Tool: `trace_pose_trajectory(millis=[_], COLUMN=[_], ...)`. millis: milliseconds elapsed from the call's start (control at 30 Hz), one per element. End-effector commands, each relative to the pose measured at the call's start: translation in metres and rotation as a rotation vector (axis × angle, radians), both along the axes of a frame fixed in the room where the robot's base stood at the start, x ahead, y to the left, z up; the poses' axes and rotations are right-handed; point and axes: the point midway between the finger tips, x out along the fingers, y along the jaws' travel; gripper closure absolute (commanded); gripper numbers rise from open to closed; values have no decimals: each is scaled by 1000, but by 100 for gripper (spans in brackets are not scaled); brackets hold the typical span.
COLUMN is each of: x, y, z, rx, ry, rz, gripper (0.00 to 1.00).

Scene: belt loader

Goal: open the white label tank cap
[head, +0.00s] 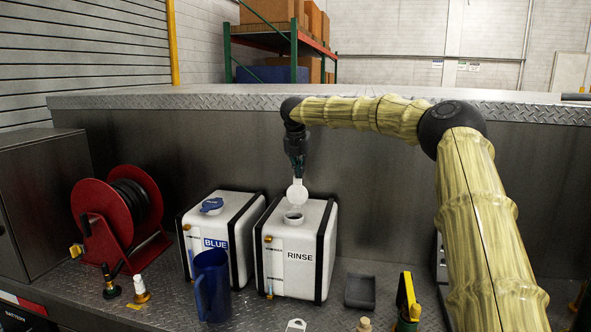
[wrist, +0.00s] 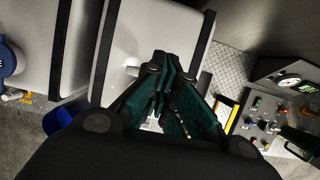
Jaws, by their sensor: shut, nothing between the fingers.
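In the wrist view my green-padded fingers (wrist: 162,68) are close together over the white tank top (wrist: 135,40). They hide the cap and neck there.
The BLUE tank (head: 228,226) with a blue cap (head: 211,205) stands just left. A blue jug (head: 212,288) is in front of it. A red hose reel (head: 118,215) is at far left.

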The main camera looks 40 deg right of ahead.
Motion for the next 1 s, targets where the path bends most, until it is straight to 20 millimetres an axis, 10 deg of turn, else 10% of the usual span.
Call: trace_pose_trajectory(millis=[1000], x=[5], y=[-3], z=[26], rx=[0], ry=[0], rz=[1], gripper=[100])
